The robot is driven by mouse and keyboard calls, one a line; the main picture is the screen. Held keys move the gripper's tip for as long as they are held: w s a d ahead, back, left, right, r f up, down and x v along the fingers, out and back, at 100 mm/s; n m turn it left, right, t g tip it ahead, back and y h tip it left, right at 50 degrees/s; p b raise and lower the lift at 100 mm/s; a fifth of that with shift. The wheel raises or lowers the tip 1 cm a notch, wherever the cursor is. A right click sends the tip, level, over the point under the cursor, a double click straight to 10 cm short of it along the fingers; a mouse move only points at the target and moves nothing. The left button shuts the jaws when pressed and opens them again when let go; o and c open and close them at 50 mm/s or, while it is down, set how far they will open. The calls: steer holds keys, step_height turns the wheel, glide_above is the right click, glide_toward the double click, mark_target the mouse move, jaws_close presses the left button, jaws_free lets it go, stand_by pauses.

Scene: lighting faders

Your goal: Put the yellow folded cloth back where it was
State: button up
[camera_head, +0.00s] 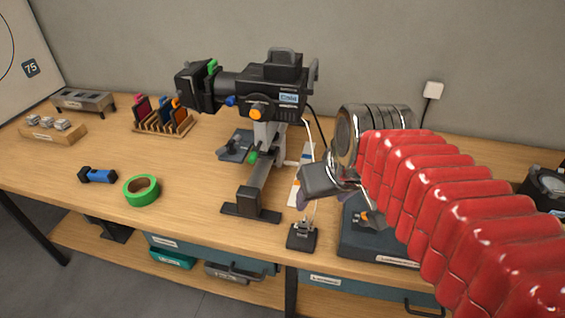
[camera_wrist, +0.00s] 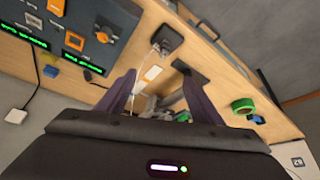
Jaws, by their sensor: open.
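I cannot make out a yellow folded cloth in either view. My gripper (camera_head: 316,199) hangs over the worktop in the head view, just right of the spotlight's stand, partly hidden by its own wrist. In the wrist view my gripper (camera_wrist: 158,92) shows two dark purple fingers spread apart with nothing held between them. A white card with an orange patch (camera_wrist: 152,73) shows beyond the fingers, lying on the wood.
The black spotlight (camera_head: 275,97) stands mid-bench. A small socket base (camera_head: 301,236) and a dark control box (camera_head: 365,245) are near my gripper. Green tape (camera_head: 141,189), a blue-black torch (camera_head: 97,175) and a filter rack (camera_head: 163,122) stand left. Wood between them is clear.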

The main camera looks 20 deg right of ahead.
steer(key=s+a+f, duration=0.2)
steer(key=s+a, duration=0.1)
steer(key=s, duration=0.2)
steer(key=shift+s+a, duration=0.2)
steer(key=shift+a, duration=0.15)
steer(key=shift+c, duration=0.4)
